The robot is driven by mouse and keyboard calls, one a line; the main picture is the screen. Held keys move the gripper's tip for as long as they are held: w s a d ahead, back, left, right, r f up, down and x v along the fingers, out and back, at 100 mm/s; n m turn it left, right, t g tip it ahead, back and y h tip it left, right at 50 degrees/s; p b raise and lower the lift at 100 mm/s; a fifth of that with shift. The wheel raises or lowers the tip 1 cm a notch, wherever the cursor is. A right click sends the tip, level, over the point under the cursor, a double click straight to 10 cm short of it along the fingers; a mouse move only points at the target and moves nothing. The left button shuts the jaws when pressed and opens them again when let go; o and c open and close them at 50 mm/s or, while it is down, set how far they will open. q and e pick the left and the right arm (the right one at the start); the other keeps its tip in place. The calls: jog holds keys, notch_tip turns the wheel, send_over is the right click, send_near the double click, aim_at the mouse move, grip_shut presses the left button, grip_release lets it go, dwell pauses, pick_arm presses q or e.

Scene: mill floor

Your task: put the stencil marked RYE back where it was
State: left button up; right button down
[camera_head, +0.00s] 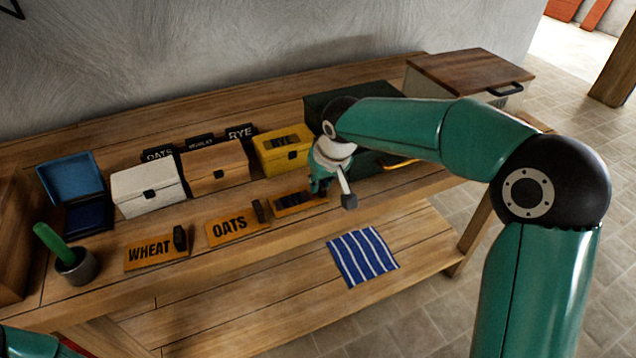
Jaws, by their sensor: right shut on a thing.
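The orange stencil (298,203) at the right end of the stencil row has dark marks that I cannot read. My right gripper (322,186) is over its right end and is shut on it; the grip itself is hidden. I cannot tell whether this stencil touches the bench. The WHEAT stencil (150,252) and the OATS stencil (232,228) lie to its left near the bench's front edge, each with a black grip block at its right end. A black RYE sign (240,132) stands behind the yellow box (284,160). My left gripper is out of view.
A white box (147,192) and a wooden box (214,172) stand behind the stencils. An open blue case (72,180) and a cup (76,268) with a green-handled item are at left. A dark green box (320,102) stands behind my right arm. A striped cloth (362,256) lies below the bench top.

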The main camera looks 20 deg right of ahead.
jog(key=c, duration=1.1)
grip_release()
jog(key=shift+c, duration=0.2)
jog(key=v, duration=1.2)
jog(key=shift+p, duration=0.4)
